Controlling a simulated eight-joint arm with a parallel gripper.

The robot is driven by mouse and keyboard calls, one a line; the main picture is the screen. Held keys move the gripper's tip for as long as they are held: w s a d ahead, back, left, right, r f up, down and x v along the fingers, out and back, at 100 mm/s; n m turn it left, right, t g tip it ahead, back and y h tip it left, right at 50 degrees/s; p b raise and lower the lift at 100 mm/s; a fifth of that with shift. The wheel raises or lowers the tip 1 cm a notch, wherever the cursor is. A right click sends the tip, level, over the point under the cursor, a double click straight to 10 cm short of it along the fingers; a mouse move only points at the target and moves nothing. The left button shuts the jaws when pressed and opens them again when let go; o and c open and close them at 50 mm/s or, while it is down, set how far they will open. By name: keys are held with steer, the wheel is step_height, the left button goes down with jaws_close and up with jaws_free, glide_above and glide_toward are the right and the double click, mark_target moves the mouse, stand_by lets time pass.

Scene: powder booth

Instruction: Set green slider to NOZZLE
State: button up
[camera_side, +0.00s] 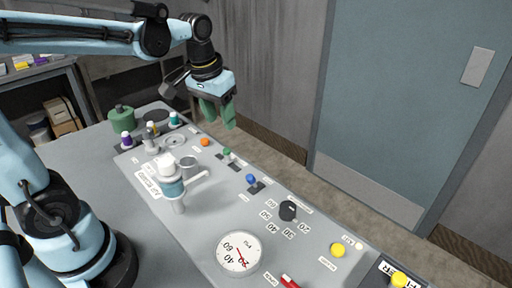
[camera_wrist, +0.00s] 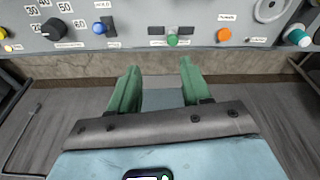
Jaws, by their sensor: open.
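The green slider (camera_side: 227,153) is a small green knob on a short dark slot on the grey sloped panel. It also shows in the wrist view (camera_wrist: 172,40) at the top, about mid-slot, with a small white label on each side. The lettering on those labels is too small to read. My gripper (camera_side: 220,122) has green fingers and is above the panel's far edge, apart from the slider. In the wrist view my gripper (camera_wrist: 159,68) is open and empty, its fingers spread, with the slider beyond the fingertips, between them and nearer the right one.
A blue slider (camera_side: 251,179) and an orange button (camera_side: 205,142) flank the green slider. A black dial (camera_side: 288,210), a gauge (camera_side: 238,252), a handled valve (camera_side: 172,185) and yellow buttons (camera_side: 337,250) stand on the panel. Bottles (camera_side: 127,140) stand at the far end.

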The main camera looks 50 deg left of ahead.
mark_target(226, 150)
steer(key=w+a+f, duration=0.1)
steer(key=f, duration=0.3)
steer(key=w+f+g, duration=0.1)
steer(key=f, duration=0.3)
steer(key=w+a+f+n+g, duration=0.1)
steer(key=f, duration=0.4)
steer(key=shift+a, duration=0.35)
jaws_close()
